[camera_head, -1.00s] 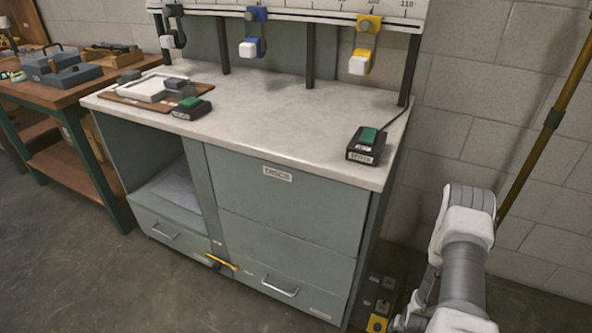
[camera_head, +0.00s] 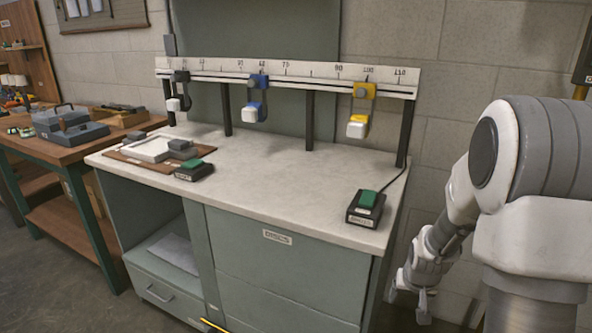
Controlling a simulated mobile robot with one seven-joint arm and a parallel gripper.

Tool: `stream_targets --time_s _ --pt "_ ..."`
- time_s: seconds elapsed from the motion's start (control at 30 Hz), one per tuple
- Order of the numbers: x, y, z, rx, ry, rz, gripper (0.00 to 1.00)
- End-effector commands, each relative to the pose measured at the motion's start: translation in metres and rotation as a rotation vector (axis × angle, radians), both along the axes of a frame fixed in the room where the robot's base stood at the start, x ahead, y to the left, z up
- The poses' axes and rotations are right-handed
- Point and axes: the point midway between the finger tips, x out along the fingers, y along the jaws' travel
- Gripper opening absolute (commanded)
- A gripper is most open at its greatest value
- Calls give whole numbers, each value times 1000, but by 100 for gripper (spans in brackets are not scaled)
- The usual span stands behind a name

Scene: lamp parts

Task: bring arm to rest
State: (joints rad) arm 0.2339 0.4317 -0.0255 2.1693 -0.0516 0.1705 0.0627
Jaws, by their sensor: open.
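My arm is at the right of the head view, folded with its elbow high and its forearm hanging down. My gripper (camera_head: 423,307) is at the low end of the arm, to the right of the workbench. It points downward with its fingers apart, and I see nothing between them. It is small in the picture and appears clear of the bench.
The workbench (camera_head: 290,185) carries two boxes with green tops, one on the left (camera_head: 194,170) and one on the right (camera_head: 366,207). A numbered rail (camera_head: 290,72) with several coloured clamps stands above it. A wooden table (camera_head: 75,150) is at the left. The bench's middle is clear.

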Motion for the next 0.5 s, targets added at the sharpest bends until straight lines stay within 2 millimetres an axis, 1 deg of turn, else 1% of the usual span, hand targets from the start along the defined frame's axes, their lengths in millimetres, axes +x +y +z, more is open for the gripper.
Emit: stream_targets --time_s 0.03,0.2,0.3,0.37,0.5 --pt "-3 7 22 -2 -15 13 74" --pt "-23 30 77 -5 -32 51 74" --pt "-38 43 107 -6 -44 75 74" --pt "-49 51 123 -6 -51 89 74" --pt "-77 68 157 -6 -65 122 74"
